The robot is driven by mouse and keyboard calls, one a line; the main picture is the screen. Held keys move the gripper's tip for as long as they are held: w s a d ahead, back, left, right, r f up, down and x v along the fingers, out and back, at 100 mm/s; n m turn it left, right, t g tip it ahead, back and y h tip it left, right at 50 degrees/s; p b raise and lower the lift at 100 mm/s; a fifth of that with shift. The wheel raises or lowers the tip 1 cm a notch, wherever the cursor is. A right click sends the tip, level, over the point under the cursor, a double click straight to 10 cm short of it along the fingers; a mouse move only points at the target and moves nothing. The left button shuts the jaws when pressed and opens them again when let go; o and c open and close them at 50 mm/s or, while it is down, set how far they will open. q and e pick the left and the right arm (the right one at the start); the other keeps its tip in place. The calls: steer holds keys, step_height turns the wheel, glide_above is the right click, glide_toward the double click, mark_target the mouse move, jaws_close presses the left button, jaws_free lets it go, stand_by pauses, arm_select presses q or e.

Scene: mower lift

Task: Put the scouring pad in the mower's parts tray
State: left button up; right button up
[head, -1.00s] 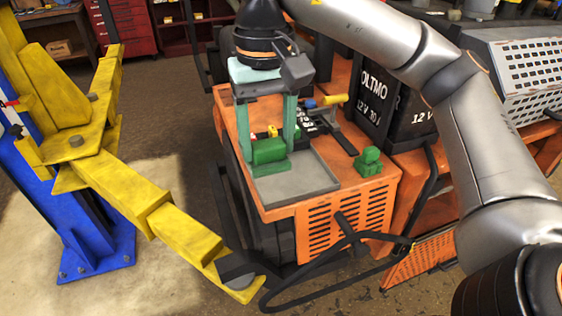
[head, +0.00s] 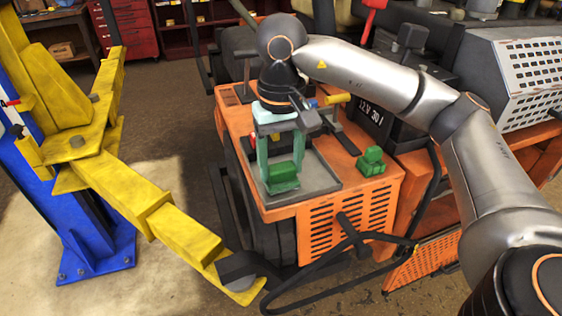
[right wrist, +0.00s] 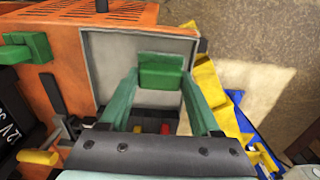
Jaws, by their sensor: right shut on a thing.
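The scouring pad (head: 283,178) is a green block between the fingertips of my right gripper (head: 282,169). The gripper points down and is shut on the pad. The pad is over or in the grey, shallow parts tray (head: 322,180) on the orange mower's top; I cannot tell whether it touches the tray floor. In the right wrist view the pad (right wrist: 161,70) shows between the two teal fingers, with bare tray (right wrist: 108,62) beside it. My left gripper is not in view.
Another green object (head: 371,161) stands on the orange deck right of the tray. A yellow-handled tool (head: 338,99) lies behind the tray. A black battery box (head: 370,118) stands at the back right. A yellow lift arm (head: 150,205) is on the left.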

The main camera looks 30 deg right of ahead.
mark_target(281, 166)
steer(key=shift+f, duration=0.2)
steer(key=o, duration=1.2)
steer(key=shift+r, duration=0.15)
steer(key=shift+r, duration=0.25)
step_height(281, 166, up, 12)
steer(key=p, duration=0.3)
steer(key=shift+f, duration=0.15)
